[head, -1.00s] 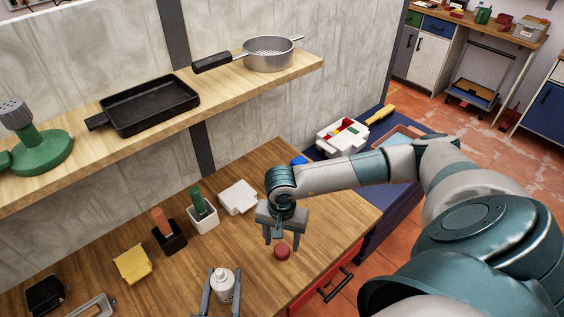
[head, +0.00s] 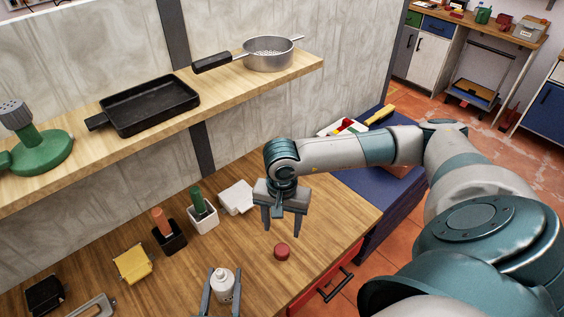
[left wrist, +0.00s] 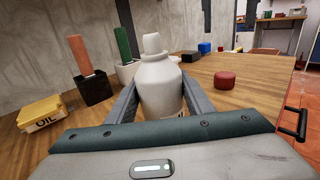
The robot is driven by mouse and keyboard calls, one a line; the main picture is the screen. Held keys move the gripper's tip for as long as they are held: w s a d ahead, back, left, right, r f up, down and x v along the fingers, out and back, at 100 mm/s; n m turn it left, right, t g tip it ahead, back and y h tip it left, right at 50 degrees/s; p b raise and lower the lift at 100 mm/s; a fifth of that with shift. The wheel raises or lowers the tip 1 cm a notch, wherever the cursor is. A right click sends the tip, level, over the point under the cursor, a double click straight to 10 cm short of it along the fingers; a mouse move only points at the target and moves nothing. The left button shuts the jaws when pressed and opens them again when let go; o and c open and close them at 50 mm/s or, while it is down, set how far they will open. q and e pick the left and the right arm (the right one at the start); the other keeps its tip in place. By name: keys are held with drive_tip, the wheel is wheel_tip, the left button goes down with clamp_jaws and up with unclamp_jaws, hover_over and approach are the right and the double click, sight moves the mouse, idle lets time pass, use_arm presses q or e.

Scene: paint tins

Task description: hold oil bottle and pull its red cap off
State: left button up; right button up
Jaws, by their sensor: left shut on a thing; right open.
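The white oil bottle (head: 223,283) stands upright at the bottom of the head view, with its white neck bare. My left gripper (head: 222,290) is shut on the bottle's body; in the left wrist view its fingers flank the bottle (left wrist: 160,85) on both sides. The red cap (head: 282,251) lies on the wooden table to the right of the bottle, apart from it; it also shows in the left wrist view (left wrist: 224,80). My right gripper (head: 284,222) is open and empty above the table, a little above the cap in the picture.
A white holder (head: 203,220) with a green-handled item, a black holder (head: 170,238) with an orange-handled item and a yellow box (head: 133,264) stand left of the bottle. A shelf (head: 225,88) runs above. The table around the cap is clear.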

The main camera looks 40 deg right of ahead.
use_arm(q)
drive_tip(key=o, duration=1.2)
drive_tip(key=shift+s+f, duration=0.1)
drive_tip(key=shift+f, duration=0.25)
drive_tip(key=shift+c, duration=0.2)
drive_tip(key=o, duration=0.3)
drive_tip(key=shift+r, duration=0.15)
drive_tip(key=shift+r, duration=0.1)
drive_tip(key=v, duration=1.2)
